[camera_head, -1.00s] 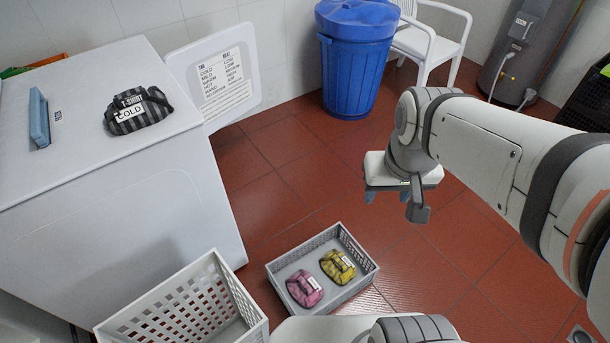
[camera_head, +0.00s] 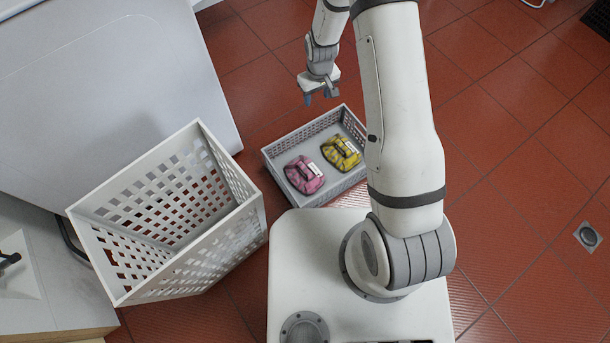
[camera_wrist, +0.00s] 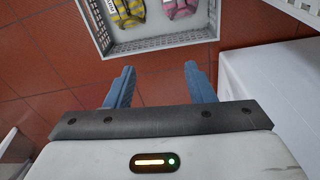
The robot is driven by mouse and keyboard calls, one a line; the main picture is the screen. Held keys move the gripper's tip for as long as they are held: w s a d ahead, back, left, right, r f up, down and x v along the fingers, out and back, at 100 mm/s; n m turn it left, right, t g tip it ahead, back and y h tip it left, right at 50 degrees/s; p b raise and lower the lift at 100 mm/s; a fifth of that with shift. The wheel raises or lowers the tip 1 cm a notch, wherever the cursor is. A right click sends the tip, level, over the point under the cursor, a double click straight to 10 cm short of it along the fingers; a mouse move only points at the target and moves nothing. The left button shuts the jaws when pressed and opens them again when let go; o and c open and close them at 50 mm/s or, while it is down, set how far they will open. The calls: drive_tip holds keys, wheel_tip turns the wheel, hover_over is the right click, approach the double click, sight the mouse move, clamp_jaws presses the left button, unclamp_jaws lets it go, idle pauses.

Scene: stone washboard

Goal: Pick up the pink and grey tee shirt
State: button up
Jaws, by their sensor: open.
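The pink and grey tee shirt (camera_head: 304,174) lies folded in a shallow grey crate (camera_head: 273,165) on the floor, with a white label on it. It also shows in the wrist view (camera_wrist: 179,8), cut by the top edge. My gripper (camera_head: 308,97) is above and behind the crate's far edge in the head view. In the wrist view its two blue fingers (camera_wrist: 160,72) are spread wide with nothing between them, and the crate lies ahead of them.
A yellow and grey folded shirt (camera_head: 341,152) lies right of the pink one in the same crate. A tall white slatted basket (camera_head: 190,262) stands left of the crate. A white machine (camera_head: 90,90) is at the upper left.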

wheel_tip(320, 180, down, 21)
drive_tip(key=s+a+n+b, duration=0.1)
drive_tip(key=s+a+b, duration=0.1)
drive_tip(key=a+b, duration=0.15)
drive_tip(key=n+b, duration=0.1)
drive_tip(key=b, duration=0.3)
hover_over(305, 169)
drive_tip(key=shift+g, duration=0.4)
drive_tip(key=f, duration=1.2)
drive_tip(key=shift+w+d+f, duration=0.2)
drive_tip(key=shift+w+f, duration=0.15)
drive_tip(key=shift+f, duration=0.05)
drive_tip(key=f, duration=0.2)
drive_tip(key=f+b, duration=0.1)
drive_tip(key=f, duration=0.1)
drive_tip(key=f+b, duration=0.1)
drive_tip(key=f, duration=0.1)
drive_tip(key=shift+s+a, duration=0.2)
drive_tip(key=shift+s, duration=0.15)
drive_tip(key=shift+r, duration=0.1)
clamp_jaws()
